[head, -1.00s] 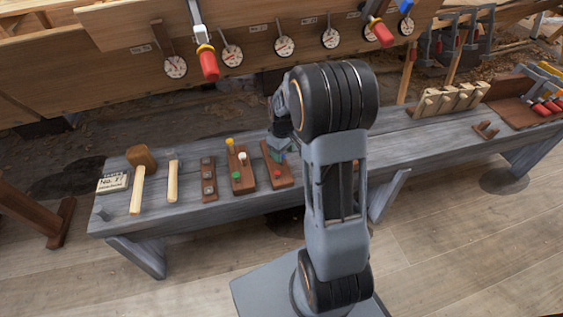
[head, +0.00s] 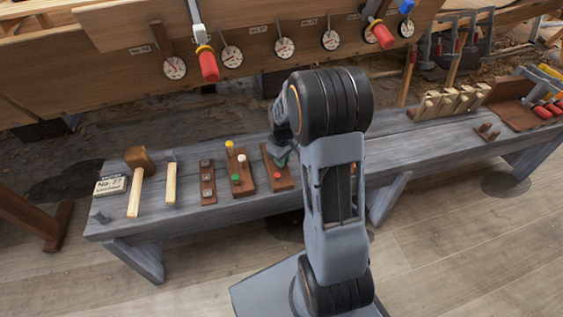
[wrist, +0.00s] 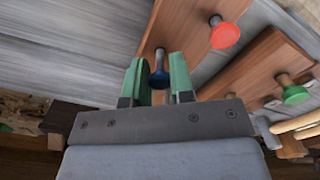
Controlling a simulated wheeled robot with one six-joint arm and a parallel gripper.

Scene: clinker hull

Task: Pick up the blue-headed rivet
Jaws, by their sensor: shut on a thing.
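The blue-headed rivet (wrist: 158,78) shows in the wrist view between the two green fingertips of my gripper (wrist: 158,82), its grey shank pointing away from me. My gripper is shut on it. The shank's end is by the edge of a brown wooden rivet block (wrist: 190,55); I cannot tell whether it is still in a hole. In the head view my gripper (head: 282,160) is low over the block (head: 279,179), and the blue rivet is hidden there. A red-headed rivet (wrist: 225,35) stands in the same block.
A second block (head: 240,172) to the left holds yellow, white and green rivets; its green rivet (wrist: 295,94) shows in the wrist view.

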